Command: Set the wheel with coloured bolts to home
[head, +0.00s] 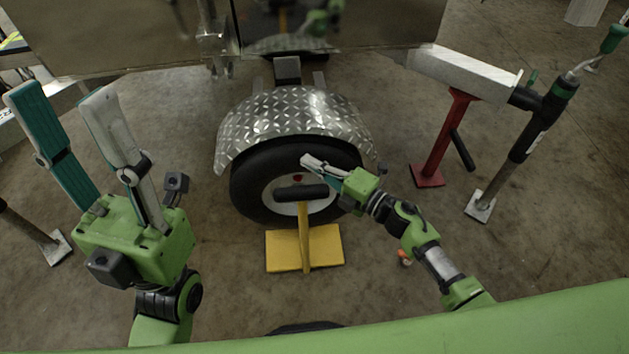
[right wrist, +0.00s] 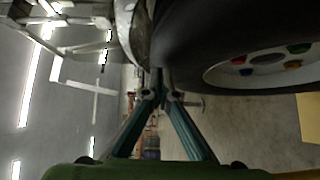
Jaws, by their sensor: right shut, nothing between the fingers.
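The wheel is a black tyre (head: 250,185) with a white rim under a diamond-plate fender. One red bolt (head: 297,178) shows on it in the head view. In the right wrist view, the wheel (right wrist: 205,40) fills the upper right, and its rim carries several bolts in red, green, blue and orange. My right gripper (head: 310,163) is shut and empty in front of the tyre's upper part. Its fingertips (right wrist: 162,90) meet beside the tyre in the wrist view; contact cannot be told. My left gripper (head: 60,95) is open and empty, raised at the left, away from the wheel.
A yellow stand (head: 280,250) with a dark crossbar (head: 301,192) stands before the wheel and hides part of the rim. The fender (head: 290,115) covers the tyre top. A red stand (head: 437,145) and a black jack (head: 530,120) are at right. Floor between is mostly clear.

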